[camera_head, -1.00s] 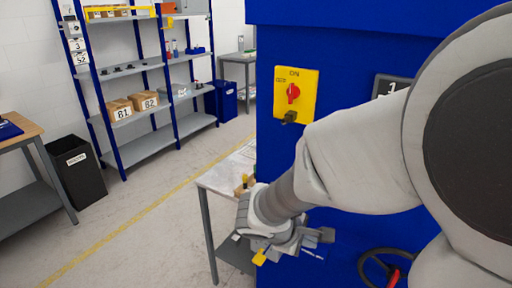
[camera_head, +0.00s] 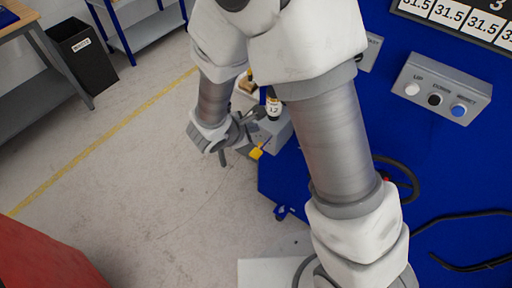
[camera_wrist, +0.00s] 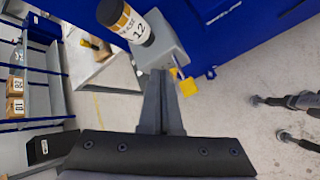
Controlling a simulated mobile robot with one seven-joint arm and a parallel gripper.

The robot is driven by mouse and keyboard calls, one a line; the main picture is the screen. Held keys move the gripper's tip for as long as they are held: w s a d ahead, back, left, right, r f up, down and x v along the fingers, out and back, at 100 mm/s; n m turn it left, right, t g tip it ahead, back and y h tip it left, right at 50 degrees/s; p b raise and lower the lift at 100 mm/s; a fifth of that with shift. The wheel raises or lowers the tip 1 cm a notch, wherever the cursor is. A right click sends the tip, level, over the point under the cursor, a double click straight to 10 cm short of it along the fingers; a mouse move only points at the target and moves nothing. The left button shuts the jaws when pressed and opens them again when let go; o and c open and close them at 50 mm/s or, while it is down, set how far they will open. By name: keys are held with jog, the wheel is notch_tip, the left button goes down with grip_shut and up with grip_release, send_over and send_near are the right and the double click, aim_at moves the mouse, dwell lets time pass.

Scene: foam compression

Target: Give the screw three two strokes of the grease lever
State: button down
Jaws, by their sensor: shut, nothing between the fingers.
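The grease unit is a grey block (camera_wrist: 162,48) with a dark-capped, white-labelled cartridge (camera_wrist: 126,20) marked 12. A short rod with a yellow end (camera_wrist: 187,86) sticks out of the block; it looks like the lever. In the head view the cartridge (camera_head: 273,108) stands on the block (camera_head: 277,131), with the yellow end (camera_head: 257,152) low at its left. My gripper (camera_wrist: 160,74) is shut and empty. Its fingertips show just left of the yellow end in the wrist view; whether they touch it or the block I cannot tell. My arm hides part of the machine.
The blue machine (camera_head: 470,150) fills the right, with a button box (camera_head: 440,90), readouts (camera_head: 465,20), a dark handwheel (camera_head: 400,180) and black cables. A pale table (camera_wrist: 105,72) stands close by. Open floor (camera_head: 150,200) lies to the left; a red object (camera_head: 40,255) is at lower left.

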jog(key=shift+f, duration=0.1)
jog(key=b, duration=0.6)
send_over(254, 153)
jog(key=f, duration=0.7)
jog(key=shift+s+a+f, duration=0.15)
jog(key=shift+s+f, duration=0.1)
jog(key=shift+s, duration=0.1)
jog(key=shift+f+b, duration=0.55)
jog(key=shift+b, duration=0.05)
jog(key=shift+f+b, duration=0.2)
jog(key=shift+b, duration=0.1)
dwell(0.7)
jog(key=shift+f+b, duration=0.25)
jog(key=shift+b, duration=0.2)
jog(key=shift+f+b, duration=1.3)
jog(key=shift+b, duration=0.15)
dwell(1.3)
dwell(0.5)
jog(key=shift+r+p, duration=0.85)
jog(key=shift+r, duration=0.95)
